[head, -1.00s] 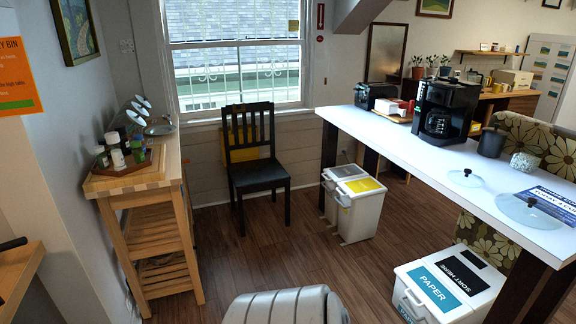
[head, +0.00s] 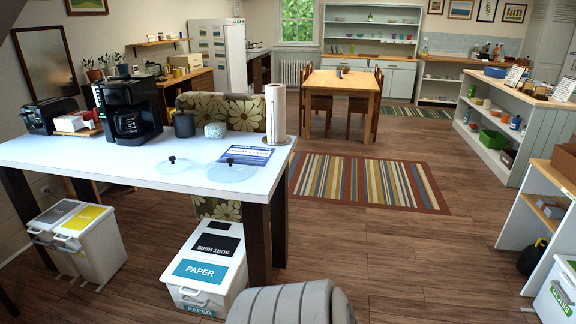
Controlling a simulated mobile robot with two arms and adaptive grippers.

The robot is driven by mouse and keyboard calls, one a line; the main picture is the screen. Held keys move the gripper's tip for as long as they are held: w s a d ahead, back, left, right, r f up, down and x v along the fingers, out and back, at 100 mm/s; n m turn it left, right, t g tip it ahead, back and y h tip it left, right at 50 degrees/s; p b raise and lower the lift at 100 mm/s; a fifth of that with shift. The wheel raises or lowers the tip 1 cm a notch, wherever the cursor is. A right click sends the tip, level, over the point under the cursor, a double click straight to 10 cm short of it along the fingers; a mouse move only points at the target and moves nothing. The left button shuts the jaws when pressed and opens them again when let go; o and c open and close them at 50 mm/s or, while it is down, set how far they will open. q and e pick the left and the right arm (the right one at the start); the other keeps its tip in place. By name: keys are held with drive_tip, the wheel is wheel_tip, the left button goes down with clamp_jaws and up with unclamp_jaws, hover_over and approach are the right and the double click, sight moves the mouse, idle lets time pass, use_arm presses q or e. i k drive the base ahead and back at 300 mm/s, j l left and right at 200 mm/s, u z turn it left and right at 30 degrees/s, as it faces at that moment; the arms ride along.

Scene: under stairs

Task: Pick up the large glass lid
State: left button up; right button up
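Two round glass lids with dark knobs lie on the white counter (head: 90,153) at the left of the head view. The large glass lid (head: 238,173) is near the counter's right end, partly against a blue-and-white printed sheet (head: 250,154). The small glass lid (head: 174,166) lies to its left. The lids are apart. Neither of my grippers shows in the head view.
A coffee maker (head: 128,110), dark canister (head: 184,124), speckled pot (head: 215,130) and paper towel roll (head: 276,114) stand behind the lids. A paper bin (head: 208,262) stands below the counter. The floor (head: 400,250) to the right is open, with a striped rug (head: 365,182).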

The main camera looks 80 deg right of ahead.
sight(229, 170)
drive_tip(key=z, duration=2.3)
drive_tip(key=u, duration=3.85)
drive_tip(key=l+z, duration=0.1)
drive_tip(key=z, duration=1.6)
drive_tip(key=i+l+z, duration=0.15)
drive_tip(key=z, duration=0.3)
drive_tip(key=i+l+z, duration=0.1)
drive_tip(key=z, duration=0.3)
drive_tip(key=i+z, duration=0.3)
drive_tip(key=z, duration=0.15)
drive_tip(key=i+z, duration=0.2)
drive_tip(key=z, duration=0.2)
